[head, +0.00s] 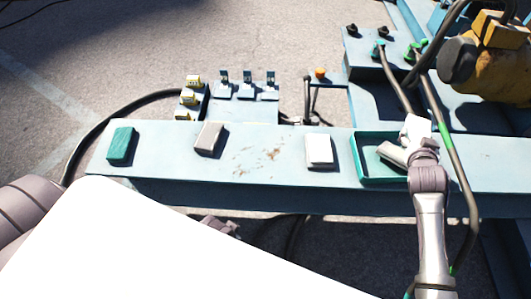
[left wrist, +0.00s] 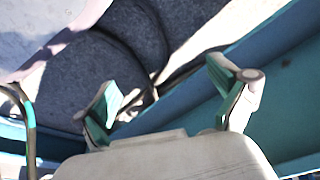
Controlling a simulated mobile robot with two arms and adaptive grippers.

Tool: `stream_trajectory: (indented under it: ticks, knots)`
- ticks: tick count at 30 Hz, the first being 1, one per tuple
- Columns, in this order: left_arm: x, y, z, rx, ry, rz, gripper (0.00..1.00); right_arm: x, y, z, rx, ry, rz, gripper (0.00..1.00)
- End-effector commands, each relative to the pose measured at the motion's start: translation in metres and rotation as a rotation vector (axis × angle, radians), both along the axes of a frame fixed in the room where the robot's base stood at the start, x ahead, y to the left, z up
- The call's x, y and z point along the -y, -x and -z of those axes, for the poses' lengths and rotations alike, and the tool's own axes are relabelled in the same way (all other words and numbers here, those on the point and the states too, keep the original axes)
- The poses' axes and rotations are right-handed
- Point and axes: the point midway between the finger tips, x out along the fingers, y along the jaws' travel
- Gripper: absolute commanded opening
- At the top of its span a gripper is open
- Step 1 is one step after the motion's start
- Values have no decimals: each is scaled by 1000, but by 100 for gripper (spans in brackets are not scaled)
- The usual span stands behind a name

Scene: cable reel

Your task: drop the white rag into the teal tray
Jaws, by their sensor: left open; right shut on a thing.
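A bright white lump (head: 416,127), which looks like the white rag, is at my right gripper (head: 398,148). The right gripper is shut on it, over the right part of the teal tray (head: 357,160). The hand hides part of the tray and of the lump, and I cannot tell whether the lump touches the tray. The visible left part of the tray is empty. My left gripper (left wrist: 170,98) is open and empty in the left wrist view, beside a blue beam. In the head view it is mostly hidden behind my white body.
On the blue beam (head: 270,178) lie a green block (head: 121,145), a beige block (head: 209,138) and a white block (head: 319,151) left of the tray. Dark cables (head: 455,165) run close to my right arm. A yellow machine (head: 495,65) stands at the back right.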

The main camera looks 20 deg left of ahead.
Motion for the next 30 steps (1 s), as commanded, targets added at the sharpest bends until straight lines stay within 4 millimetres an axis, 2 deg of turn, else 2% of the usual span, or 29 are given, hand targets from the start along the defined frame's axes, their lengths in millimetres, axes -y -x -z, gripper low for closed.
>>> stream_trajectory:
  ticks: [9,21,30]
  knots:
    - [1,-10,-46,29,2,-4,97,0,0,15,1,1,0,32]
    - [-1,-9,-105,59,4,-9,97,0,0,30,1,0,0,32]
    - [-2,-2,-135,73,4,-12,97,0,0,36,1,0,0,32]
